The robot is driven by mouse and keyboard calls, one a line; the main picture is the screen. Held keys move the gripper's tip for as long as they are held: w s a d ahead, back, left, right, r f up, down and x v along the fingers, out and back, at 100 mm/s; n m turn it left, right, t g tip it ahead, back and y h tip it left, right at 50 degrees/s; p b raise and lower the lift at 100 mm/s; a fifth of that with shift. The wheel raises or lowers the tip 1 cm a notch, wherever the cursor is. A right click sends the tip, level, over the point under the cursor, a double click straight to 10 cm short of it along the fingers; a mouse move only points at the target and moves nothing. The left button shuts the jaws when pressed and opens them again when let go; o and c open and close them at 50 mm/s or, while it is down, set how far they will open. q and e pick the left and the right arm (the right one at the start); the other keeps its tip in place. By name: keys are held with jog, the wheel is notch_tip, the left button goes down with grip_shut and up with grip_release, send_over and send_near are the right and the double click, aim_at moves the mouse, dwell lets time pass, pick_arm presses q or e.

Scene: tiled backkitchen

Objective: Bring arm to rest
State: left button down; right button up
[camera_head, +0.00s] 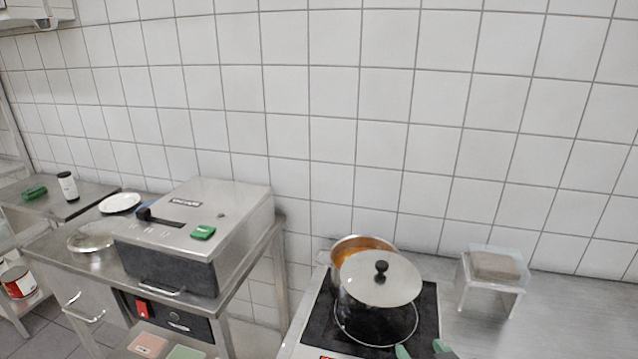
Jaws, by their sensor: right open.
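My left gripper is not in view. A steel pot (340,252) with orange contents stands at the back of the black hob (428,318). A steel lid (392,290) with a black knob overlaps the pot's front side. I cannot tell how the lid is supported. The fingertips are apart from both.
A clear box-like stand with a brownish block (494,266) is on the steel counter (575,310) at right. A steel appliance (245,215) with a green item (203,232) stands on a table at left. White plate (120,202) and bottle (68,186) sit farther left.

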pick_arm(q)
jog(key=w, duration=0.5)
pick_arm(e)
jog(key=s+d+f+g+h, duration=0.1)
jog(key=s+d+f+g, duration=0.1)
jog(key=s+f+g, duration=0.6)
jog(key=s+d+f+g, duration=0.2)
jog(key=s+d+f, duration=0.15)
jog(key=s, duration=0.85)
notch_tip(320, 180, down, 27)
jog(key=s+n+g+b, duration=0.1)
jog(key=s+b, duration=0.1)
jog(key=b, duration=0.2)
pick_arm(q)
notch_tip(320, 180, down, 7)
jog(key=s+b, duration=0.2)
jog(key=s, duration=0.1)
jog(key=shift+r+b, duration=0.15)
jog(key=shift+b, duration=0.25)
pick_arm(e)
jog(key=s+d+f+g, duration=0.1)
jog(key=s+d+f, duration=0.1)
jog(key=s+f, duration=1.4)
notch_tip(320, 180, down, 3)
jog(key=shift+r, duration=0.1)
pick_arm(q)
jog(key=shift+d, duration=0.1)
pick_arm(e)
jog(key=shift+o, duration=0.2)
jog(key=shift+s+d, duration=0.15)
